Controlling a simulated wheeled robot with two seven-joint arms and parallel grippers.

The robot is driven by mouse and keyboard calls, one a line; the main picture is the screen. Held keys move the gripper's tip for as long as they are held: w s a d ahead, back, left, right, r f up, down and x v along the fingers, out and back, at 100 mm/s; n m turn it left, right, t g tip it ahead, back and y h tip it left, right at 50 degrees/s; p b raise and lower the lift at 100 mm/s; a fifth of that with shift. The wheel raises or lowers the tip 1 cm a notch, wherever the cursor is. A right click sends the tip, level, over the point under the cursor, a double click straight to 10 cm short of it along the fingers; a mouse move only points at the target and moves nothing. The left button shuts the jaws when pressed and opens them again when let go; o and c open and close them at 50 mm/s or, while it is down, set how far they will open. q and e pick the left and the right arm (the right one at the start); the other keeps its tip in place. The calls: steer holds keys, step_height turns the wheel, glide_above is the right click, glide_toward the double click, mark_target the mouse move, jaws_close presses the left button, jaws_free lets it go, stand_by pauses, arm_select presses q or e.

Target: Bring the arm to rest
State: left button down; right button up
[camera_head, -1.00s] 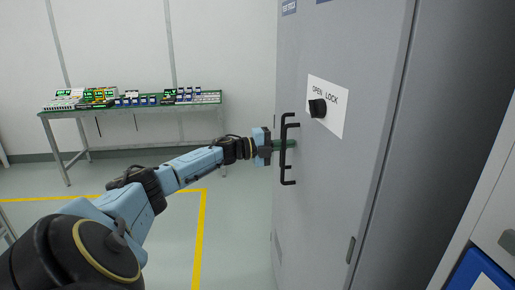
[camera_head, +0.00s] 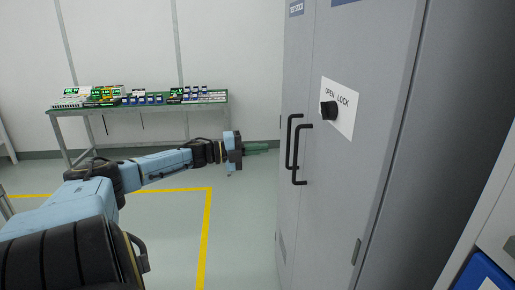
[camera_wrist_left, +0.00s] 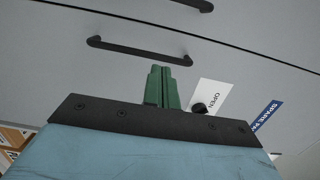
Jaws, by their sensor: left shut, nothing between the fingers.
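My left arm reaches in from the left in the head view. My left gripper (camera_head: 262,148) has green fingers that are shut together with nothing between them. It points at the grey cabinet (camera_head: 350,190) and is apart from it, left of the black door handles (camera_head: 298,150). In the left wrist view, the shut fingers (camera_wrist_left: 162,84) point toward a black handle (camera_wrist_left: 140,50), with a second handle beyond it. The cabinet doors look shut. My right gripper is not in view.
A black knob (camera_head: 328,110) sits on the OPEN/LOCK label. A table (camera_head: 150,110) with several small devices stands against the back wall. Yellow tape (camera_head: 206,230) marks the floor. A blue bin (camera_head: 482,272) is at the lower right. The floor left of the cabinet is clear.

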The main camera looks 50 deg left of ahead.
arm_select(q)
steer(key=shift+s+a, duration=0.1)
steer(key=shift+s, duration=0.05)
steer(key=s+a+f+n+y, duration=0.1)
steer(key=s+f+n+y, duration=0.15)
steer(key=f, duration=0.55)
steer(key=s+a+f+n+g+y, duration=0.15)
steer(key=f+n, duration=0.25)
steer(key=f, duration=0.4)
steer(key=s+f+n+y, duration=0.2)
steer(key=f+n+y, duration=0.1)
steer(key=f, duration=0.5)
steer(key=s+d+f+n+g+y, duration=0.15)
steer(key=s+f, duration=0.25)
steer(key=f, duration=0.4)
steer(key=s+d+f+n+g+y, duration=0.1)
steer(key=s+d+f+n+g, duration=0.2)
steer(key=f, duration=0.6)
steer(key=s+d+f+n+g, duration=0.2)
steer(key=s+d+f+g, duration=0.1)
steer(key=s+d+f, duration=0.4)
steer(key=s+d+f+n+g+h, duration=0.1)
steer(key=s+d+f+n+g, duration=0.1)
steer(key=s+d+f, duration=0.6)
steer(key=s+d+f+n+g, duration=0.2)
steer(key=s+d+f, duration=0.6)
steer(key=s+d, duration=0.8)
steer(key=shift+d+f+g+h, duration=0.2)
steer(key=shift+g+h, duration=0.15)
steer(key=shift+g, duration=0.85)
